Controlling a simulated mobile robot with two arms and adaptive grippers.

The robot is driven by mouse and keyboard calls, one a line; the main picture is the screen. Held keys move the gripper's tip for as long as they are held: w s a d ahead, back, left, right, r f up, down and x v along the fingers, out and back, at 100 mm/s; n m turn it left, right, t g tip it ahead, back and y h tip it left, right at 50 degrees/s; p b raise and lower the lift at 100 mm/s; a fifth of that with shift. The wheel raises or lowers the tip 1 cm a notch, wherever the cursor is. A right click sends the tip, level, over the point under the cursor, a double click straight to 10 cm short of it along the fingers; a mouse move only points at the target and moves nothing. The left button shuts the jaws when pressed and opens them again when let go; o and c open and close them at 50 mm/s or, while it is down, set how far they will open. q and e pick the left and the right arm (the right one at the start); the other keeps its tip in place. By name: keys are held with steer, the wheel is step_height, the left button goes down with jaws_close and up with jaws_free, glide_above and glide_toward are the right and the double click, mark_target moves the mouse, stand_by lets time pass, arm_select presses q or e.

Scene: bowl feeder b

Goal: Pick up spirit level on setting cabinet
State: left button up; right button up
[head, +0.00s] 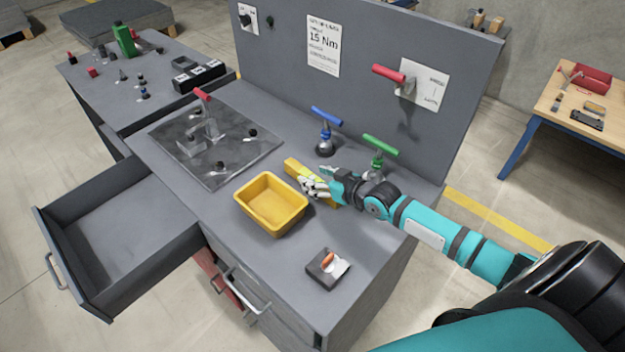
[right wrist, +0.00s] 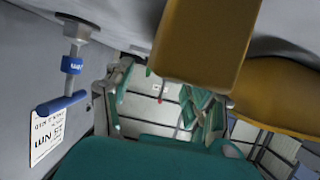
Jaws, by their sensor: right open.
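The spirit level is a yellow bar (head: 292,168) lying on the setting cabinet (head: 230,250), just behind the yellow tray (head: 245,207). My right gripper (head: 312,184) is over the level's middle and covers part of it; the level's ends show on both sides. In the right wrist view the level (right wrist: 205,40) looms large at the top, close to the open fingers. My right gripper is open; whether a finger touches the level cannot be told. My left gripper is not in view.
A blue T-handle (head: 326,116) and a green T-handle (head: 380,146) stand behind the gripper. A metal plate with fittings (head: 190,165) lies at left, a small grey block (head: 322,278) in front. The drawer (head: 110,245) is pulled out. A grey back panel (head: 290,60) rises behind.

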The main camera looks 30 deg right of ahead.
mark_target(307, 174)
steer(key=x, duration=0.3)
steer(key=shift+w, duration=0.15)
steer(key=shift+c, duration=0.4)
steer(key=shift+r, duration=0.1)
jaws_close()
